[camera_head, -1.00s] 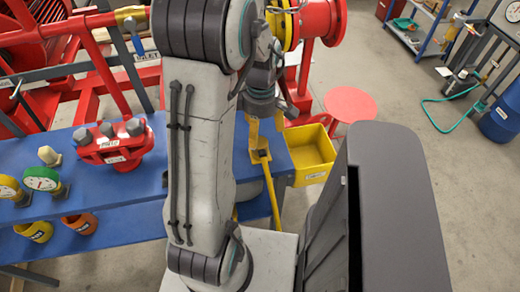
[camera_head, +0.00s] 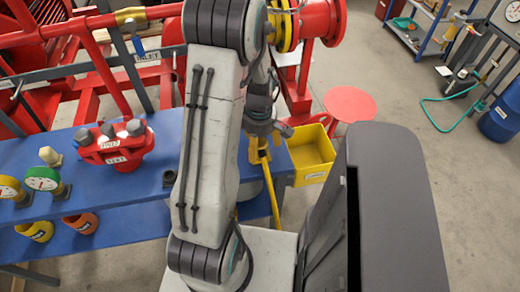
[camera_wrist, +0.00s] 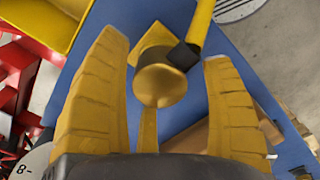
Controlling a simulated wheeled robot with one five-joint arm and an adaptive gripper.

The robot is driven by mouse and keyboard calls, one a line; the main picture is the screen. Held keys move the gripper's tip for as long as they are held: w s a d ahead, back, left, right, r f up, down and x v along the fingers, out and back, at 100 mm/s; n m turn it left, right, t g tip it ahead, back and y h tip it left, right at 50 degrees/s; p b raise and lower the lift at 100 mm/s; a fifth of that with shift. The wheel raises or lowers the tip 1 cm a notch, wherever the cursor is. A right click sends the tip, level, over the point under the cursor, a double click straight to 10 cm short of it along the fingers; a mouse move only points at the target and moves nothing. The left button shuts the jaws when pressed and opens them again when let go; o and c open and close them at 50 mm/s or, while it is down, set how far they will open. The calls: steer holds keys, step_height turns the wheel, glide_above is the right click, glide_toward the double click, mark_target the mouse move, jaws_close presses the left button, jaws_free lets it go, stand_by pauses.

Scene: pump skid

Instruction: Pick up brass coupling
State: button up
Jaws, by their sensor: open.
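A rounded, brass-coloured piece (camera_wrist: 161,84), which looks like the brass coupling, shows in the wrist view between the yellow fingers of my gripper (camera_wrist: 165,52). The fingers are open, with a gap visible on each side of the piece. How far it lies beyond the fingertips is hard to tell. In the head view my gripper (camera_head: 258,152) is low over the right end of the blue bench (camera_head: 120,190), partly behind my arm. The coupling cannot be made out there.
A yellow bar with a black part (camera_wrist: 200,25) lies close behind the brass piece. A yellow bin (camera_head: 312,152) stands at the bench's right end. A red block with grey bolts (camera_head: 115,147) and green and yellow gauges (camera_head: 42,179) sit further left. Red framework stands behind.

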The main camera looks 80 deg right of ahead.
mark_target(260, 142)
steer(key=shift+c, duration=0.4)
steer(key=c, duration=1.2)
steer(key=shift+r, duration=0.15)
steer(key=shift+c, duration=0.2)
steer(key=shift+d+r, duration=0.1)
steer(key=shift+r, duration=0.4)
step_height(260, 142, up, 3)
steer(key=shift+s+r, duration=0.1)
steer(key=s+a+r, duration=0.2)
steer(key=a, duration=0.1)
steer(key=s+a+r+b, duration=0.1)
steer(key=s+a+r, duration=0.1)
steer(key=a, duration=0.1)
steer(key=s+a+r, duration=0.2)
steer(key=a, duration=0.1)
steer(key=shift+s+a+r, duration=0.3)
steer(key=shift+s, duration=0.05)
steer(key=shift+r, duration=0.1)
